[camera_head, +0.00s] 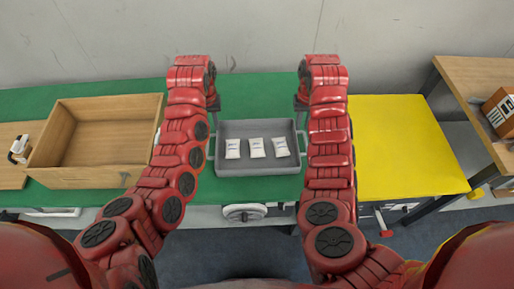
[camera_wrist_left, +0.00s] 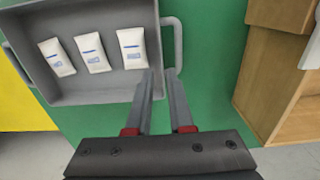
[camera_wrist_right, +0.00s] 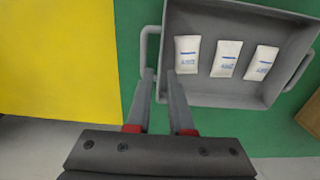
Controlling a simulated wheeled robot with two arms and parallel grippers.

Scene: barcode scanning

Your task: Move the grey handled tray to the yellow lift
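The grey handled tray (camera_head: 257,168) sits on the green table between my two arms, with three white packets (camera_head: 256,148) in it. The yellow lift (camera_head: 395,150) stands to the right of the green table. My left gripper (camera_wrist_left: 160,75) is open at the tray's left handle (camera_wrist_left: 174,45); its fingers appear near the handle and tray wall. My right gripper (camera_wrist_right: 158,75) is open at the tray's right handle (camera_wrist_right: 148,50), with fingers near that handle. In the head view my forearms partly cover both grippers. Whether the fingers touch the handles cannot be told.
A wooden open box (camera_head: 95,175) stands on the green table (camera_head: 240,88) to the left. A scanner-like item (camera_head: 19,150) lies at the far left. A wooden table (camera_head: 475,80) with a brown box (camera_head: 500,110) is at the right. The lift top is bare.

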